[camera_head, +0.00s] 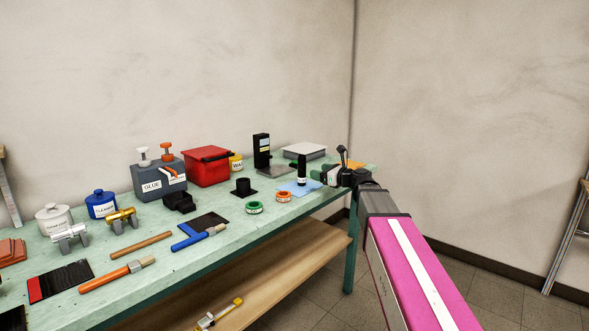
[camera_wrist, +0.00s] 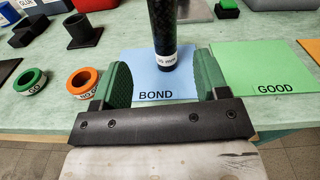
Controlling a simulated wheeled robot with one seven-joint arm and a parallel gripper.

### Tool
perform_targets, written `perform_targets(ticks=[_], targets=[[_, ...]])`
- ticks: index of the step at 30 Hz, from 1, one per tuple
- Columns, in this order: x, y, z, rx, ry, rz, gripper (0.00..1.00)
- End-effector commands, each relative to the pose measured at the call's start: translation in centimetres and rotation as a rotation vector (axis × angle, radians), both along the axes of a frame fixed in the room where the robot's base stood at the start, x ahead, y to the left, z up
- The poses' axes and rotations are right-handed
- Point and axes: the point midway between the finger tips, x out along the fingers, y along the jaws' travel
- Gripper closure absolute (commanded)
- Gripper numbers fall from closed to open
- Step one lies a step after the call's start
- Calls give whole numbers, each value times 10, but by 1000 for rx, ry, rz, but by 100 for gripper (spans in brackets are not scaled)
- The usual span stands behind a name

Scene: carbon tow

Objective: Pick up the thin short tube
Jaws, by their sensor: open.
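A thin black tube (camera_head: 302,170) with a white label near its foot stands upright on the blue BOND mat (camera_head: 304,190). In the wrist view the tube (camera_wrist: 168,40) rises out of the top of the picture, and the label's print is hard to read. My gripper (camera_head: 332,173) is just right of the tube in the head view. In the wrist view my gripper (camera_wrist: 164,75) has its green-padded fingers wide apart, one to each side of the tube in the picture. Nothing is held, and clear gaps show between the tube and both fingers.
A green tape ring (camera_head: 254,208) and an orange one (camera_head: 283,197) lie left of the blue mat. A black socket (camera_head: 243,188) and a tall black block (camera_head: 261,151) stand farther back. The green GOOD mat (camera_wrist: 268,62) lies to the right, flat and clear.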

Motion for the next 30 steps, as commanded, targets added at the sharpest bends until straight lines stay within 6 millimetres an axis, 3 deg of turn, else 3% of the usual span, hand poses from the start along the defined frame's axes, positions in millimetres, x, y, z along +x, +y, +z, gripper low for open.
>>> perform_targets(ticks=[5,30], targets=[[9,4,18,93,36,-11,32],[68,79,13,90,35,-10,32]])
